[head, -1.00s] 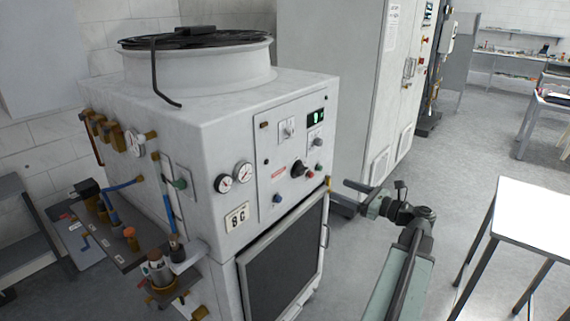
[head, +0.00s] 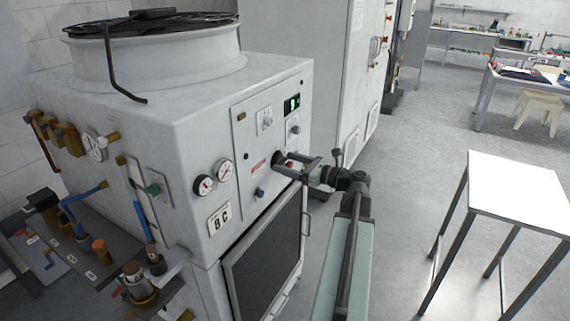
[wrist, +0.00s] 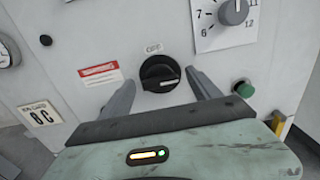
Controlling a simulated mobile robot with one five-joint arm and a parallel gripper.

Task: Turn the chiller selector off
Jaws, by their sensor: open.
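The chiller selector is a round black knob (wrist: 160,74) on the white front panel, below a small "OFF" label (wrist: 153,48). In the wrist view the light mark on its grip points to the right, away from the label. My gripper (wrist: 165,82) is open, with one grey finger on each side of the knob. I cannot tell whether either finger touches it. In the head view my gripper (head: 287,165) is at the chiller's (head: 150,120) panel, and the knob is largely hidden behind it.
A numbered grey dial (wrist: 233,11) sits above right of the knob, and a green button (wrist: 244,89) to its right. Two pressure gauges (head: 224,171) are left of the panel. A white table (head: 520,190) stands at right, with open floor behind it.

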